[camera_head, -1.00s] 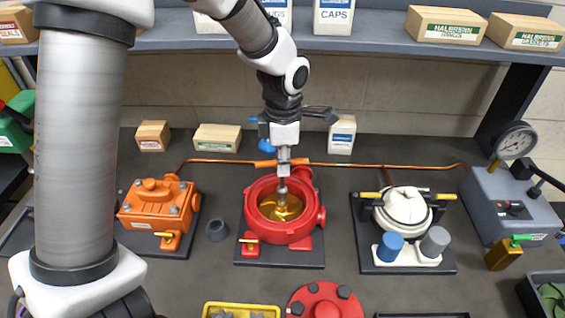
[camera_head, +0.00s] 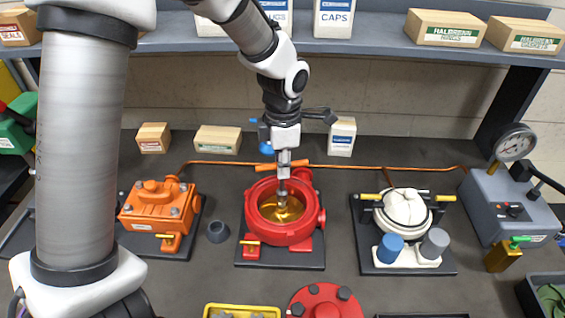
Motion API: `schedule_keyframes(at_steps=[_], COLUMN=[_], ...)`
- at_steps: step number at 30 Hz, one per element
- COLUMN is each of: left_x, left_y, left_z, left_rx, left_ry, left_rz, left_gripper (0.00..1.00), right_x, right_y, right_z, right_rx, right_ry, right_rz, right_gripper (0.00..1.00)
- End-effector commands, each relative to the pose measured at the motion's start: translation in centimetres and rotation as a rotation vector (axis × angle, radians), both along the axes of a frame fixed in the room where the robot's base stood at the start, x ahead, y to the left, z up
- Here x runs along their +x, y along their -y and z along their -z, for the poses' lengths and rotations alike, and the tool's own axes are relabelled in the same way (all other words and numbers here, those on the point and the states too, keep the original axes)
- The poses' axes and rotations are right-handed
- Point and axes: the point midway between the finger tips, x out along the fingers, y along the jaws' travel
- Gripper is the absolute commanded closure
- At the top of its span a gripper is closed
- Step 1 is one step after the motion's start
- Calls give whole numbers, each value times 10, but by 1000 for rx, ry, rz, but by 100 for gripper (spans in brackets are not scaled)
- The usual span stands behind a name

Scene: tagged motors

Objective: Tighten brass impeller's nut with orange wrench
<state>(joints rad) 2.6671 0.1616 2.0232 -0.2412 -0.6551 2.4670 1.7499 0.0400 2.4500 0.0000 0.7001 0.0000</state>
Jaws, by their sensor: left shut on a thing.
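The brass impeller (camera_head: 284,211) sits inside the open red pump housing (camera_head: 262,231) in the middle of the bench. My left gripper (camera_head: 283,170) is above the housing, shut on the orange wrench (camera_head: 304,165). The wrench's orange bar sticks out on both sides of the gripper, and its grey shaft (camera_head: 283,190) points straight down to the impeller's centre. The nut is hidden under the shaft's lower end, so I cannot tell whether they touch fully. My right gripper is not in view.
An orange pump (camera_head: 160,207) stands left and a white unit with blue and grey cylinders (camera_head: 404,208) right. A red cover (camera_head: 326,301) and a yellow tray (camera_head: 241,310) lie in front. A copper pipe (camera_head: 420,166) runs behind. A grey gauge box (camera_head: 510,208) stands far right.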

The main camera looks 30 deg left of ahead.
Motion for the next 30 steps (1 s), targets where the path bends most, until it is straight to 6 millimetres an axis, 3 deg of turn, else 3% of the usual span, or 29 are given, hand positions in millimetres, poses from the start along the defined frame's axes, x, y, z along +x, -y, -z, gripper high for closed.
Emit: schedule_keyframes(at_steps=[12, 30], left_x=[0, 0], left_y=[0, 0], left_z=[1, 24], left_rx=[1, 0], left_ry=[1, 0], left_rz=[0, 1], left_gripper=[100, 100], right_x=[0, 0], right_y=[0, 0], right_z=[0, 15], right_rx=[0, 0], right_ry=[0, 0], right_rz=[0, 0], right_gripper=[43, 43])
